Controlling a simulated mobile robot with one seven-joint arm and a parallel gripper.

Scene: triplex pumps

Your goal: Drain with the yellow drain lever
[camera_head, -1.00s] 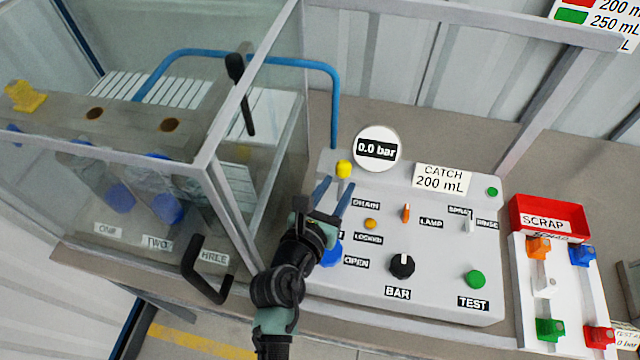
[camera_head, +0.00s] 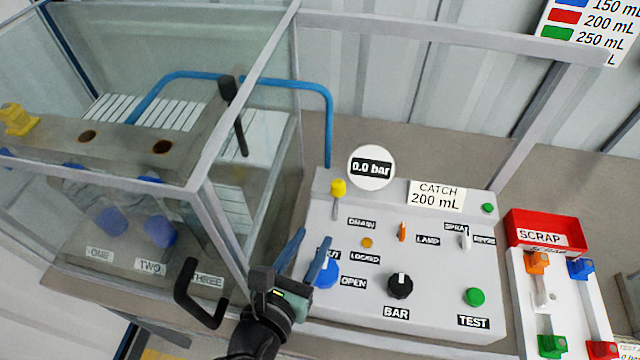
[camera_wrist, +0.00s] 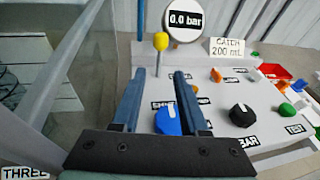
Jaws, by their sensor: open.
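The yellow drain lever (camera_head: 338,188) stands upright on a thin stem at the back left of the grey control panel (camera_head: 440,265), left of the DRAIN label (camera_head: 361,223). It also shows in the wrist view (camera_wrist: 161,42), ahead of and above the fingers. My gripper (camera_head: 309,245) is open and empty, over the panel's left front edge. It is nearer the front than the lever and apart from it. In the wrist view the blue knob (camera_wrist: 168,120) shows between my two fingers (camera_wrist: 156,88). In the head view the fingers partly cover this knob (camera_head: 326,274).
The glass enclosure (camera_head: 205,165) stands close to the left, with a black handle (camera_head: 196,295). A round gauge (camera_head: 371,168) reads 0.0 bar and a sign (camera_head: 436,196) reads CATCH 200 mL. A black BAR knob (camera_head: 400,285) and a red SCRAP bin (camera_head: 545,228) are to the right.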

